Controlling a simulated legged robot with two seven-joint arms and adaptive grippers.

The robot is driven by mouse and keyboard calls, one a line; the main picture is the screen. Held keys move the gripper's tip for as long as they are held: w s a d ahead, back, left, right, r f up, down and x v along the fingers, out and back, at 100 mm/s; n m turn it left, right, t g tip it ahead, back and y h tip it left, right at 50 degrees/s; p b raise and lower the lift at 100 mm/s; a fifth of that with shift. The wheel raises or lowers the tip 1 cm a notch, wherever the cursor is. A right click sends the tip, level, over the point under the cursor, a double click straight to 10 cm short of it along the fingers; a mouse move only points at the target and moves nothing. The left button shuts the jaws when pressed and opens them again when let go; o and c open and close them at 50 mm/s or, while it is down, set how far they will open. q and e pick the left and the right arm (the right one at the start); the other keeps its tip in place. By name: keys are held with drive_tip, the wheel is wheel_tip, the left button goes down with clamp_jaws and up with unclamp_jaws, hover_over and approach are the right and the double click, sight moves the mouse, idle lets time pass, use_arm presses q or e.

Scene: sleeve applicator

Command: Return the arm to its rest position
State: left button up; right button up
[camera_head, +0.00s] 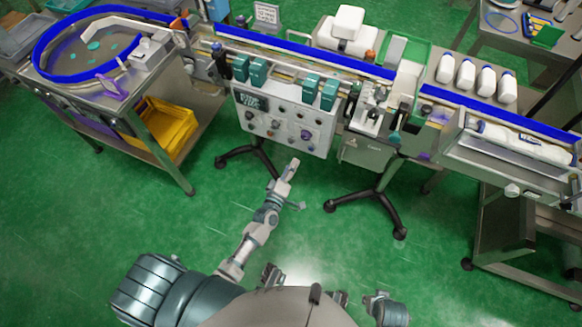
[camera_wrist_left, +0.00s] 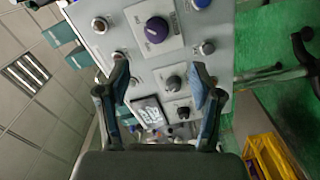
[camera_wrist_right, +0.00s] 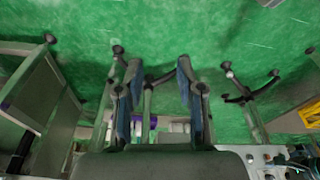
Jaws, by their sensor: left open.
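My left arm reaches up from the bottom of the head view over the green floor. Its gripper (camera_head: 292,170) is just below the grey control panel (camera_head: 285,122). In the left wrist view the gripper (camera_wrist_left: 158,78) has its two dark fingers apart with nothing between them. The panel's knobs and buttons, with a purple knob (camera_wrist_left: 156,30) and a small screen (camera_wrist_left: 149,113), show behind the fingers. In the right wrist view my right gripper (camera_wrist_right: 157,75) has its fingers apart and empty, with green floor and stand legs behind.
A conveyor with blue rails (camera_head: 300,52) runs above the panel. A bowl-feeder table (camera_head: 180,165) with a yellow bin (camera_head: 168,128) stands at left. White bottles (camera_head: 466,75) stand at right. Wheeled stand legs (camera_head: 385,205) reach onto the floor, which is otherwise clear around my arm.

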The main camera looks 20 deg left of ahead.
idle(0.5)
use_arm(q)
drive_tip(key=s+d+f+m+g+h+p, duration=0.2)
drive_tip(key=s+d+f+m+g+p, duration=0.15)
drive_tip(key=s+f+m+g, duration=0.8)
drive_tip(key=s+a+f+m+g+p, duration=0.1)
drive_tip(key=s+f, duration=0.3)
drive_tip(key=s, duration=0.4)
drive_tip(key=s+a+f+m+g+y+p, duration=0.1)
drive_tip(key=s+a+f+m+g, duration=0.1)
drive_tip(key=s, duration=0.6)
drive_tip(key=s+a+f+m+g+y+p, duration=0.1)
drive_tip(key=s+a+f, duration=0.1)
drive_tip(key=s+f, duration=0.4)
drive_tip(key=shift+s+a+f, duration=0.3)
drive_tip(key=shift+s+a, duration=0.1)
drive_tip(key=shift+s, duration=0.65)
use_arm(e)
drive_tip(key=s+f, duration=0.4)
drive_tip(key=f, duration=1.2)
drive_tip(key=shift+d+f+g, duration=0.2)
drive_tip(key=shift+f+g, duration=0.1)
drive_tip(key=shift+f, duration=0.1)
use_arm(q)
drive_tip(key=shift+g, duration=0.25)
